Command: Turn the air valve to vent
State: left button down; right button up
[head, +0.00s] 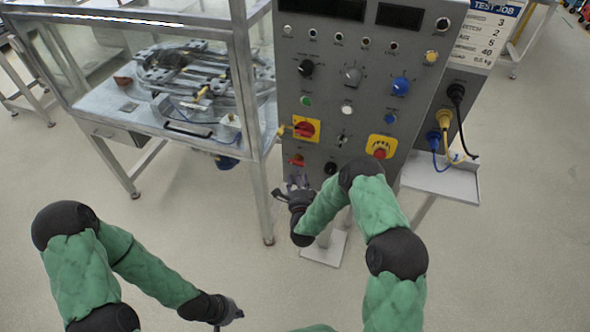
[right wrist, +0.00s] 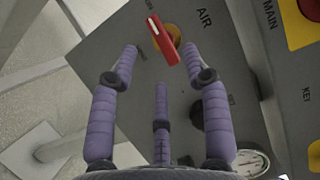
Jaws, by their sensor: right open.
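The air valve is a red lever (right wrist: 163,41) with a white mark near its upper end, on a yellow-orange base beside the word AIR. It tilts from upper left to lower right in the right wrist view. In the head view the lever (head: 297,161) shows low on the grey panel, just above my right gripper (head: 297,182). In the right wrist view my right gripper (right wrist: 160,66) is open, its fingers spread around the lever's lower end with no contact that I can make out. My left gripper (head: 232,313) hangs low over the floor, too small to read.
The grey control panel (head: 325,90) carries several knobs, a red-on-yellow MAIN switch (head: 306,130) and a red emergency button (head: 380,147). A glazed test cabinet (head: 200,135) stands to the left.

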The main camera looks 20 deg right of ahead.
aim_at(297, 162)
jog(key=shift+b+x, duration=0.4)
jog(key=shift+x, duration=2.05)
grip_shut()
